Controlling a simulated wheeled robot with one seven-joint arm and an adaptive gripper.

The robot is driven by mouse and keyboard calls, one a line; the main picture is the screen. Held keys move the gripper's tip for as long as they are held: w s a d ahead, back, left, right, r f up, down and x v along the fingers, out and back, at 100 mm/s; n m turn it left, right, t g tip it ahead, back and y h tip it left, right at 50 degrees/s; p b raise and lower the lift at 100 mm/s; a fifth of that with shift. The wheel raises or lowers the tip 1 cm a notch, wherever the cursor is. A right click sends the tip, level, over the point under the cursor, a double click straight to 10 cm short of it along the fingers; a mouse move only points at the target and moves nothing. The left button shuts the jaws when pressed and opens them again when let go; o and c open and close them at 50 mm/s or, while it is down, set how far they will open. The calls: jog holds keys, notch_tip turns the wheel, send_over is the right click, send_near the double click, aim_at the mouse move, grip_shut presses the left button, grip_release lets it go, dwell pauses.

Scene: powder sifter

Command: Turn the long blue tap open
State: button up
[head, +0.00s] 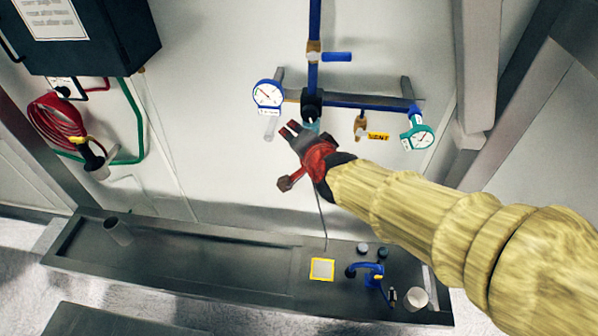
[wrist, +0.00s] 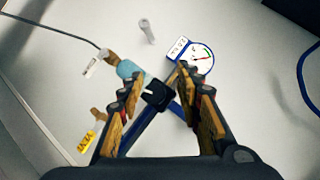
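A long blue tap handle (head: 337,57) lies sideways on a brass valve (head: 314,50) on the upright blue pipe, high on the wall panel. A shorter light-blue part (head: 312,124) sits below the black pipe joint (head: 312,101); in the wrist view it (wrist: 128,71) is beside the left fingertip. My gripper (head: 289,129) is below the long handle and near the joint. In the wrist view my gripper (wrist: 161,75) is open, its fingers apart on either side of the black joint (wrist: 157,93). Nothing is held. Contact with the light-blue part cannot be told.
A blue gauge (head: 267,94) is left of my gripper and a teal gauge (head: 418,137) is right. A yellow-tagged brass valve (head: 361,126) hangs between. A red hose (head: 55,122) is at left. A metal trough (head: 190,257) runs below.

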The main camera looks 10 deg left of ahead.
jog(key=s+d+f+n+g+b, duration=0.1)
jog(key=s+f+n+g+b, duration=0.1)
jog(key=s+f, duration=0.3)
jog(key=shift+s+d+f+n+g, duration=0.15)
jog(key=shift+s+f+n+g, duration=0.2)
jog(key=shift+n, duration=0.45)
jog(key=shift+w+r, duration=0.1)
jog(key=shift+r, duration=0.05)
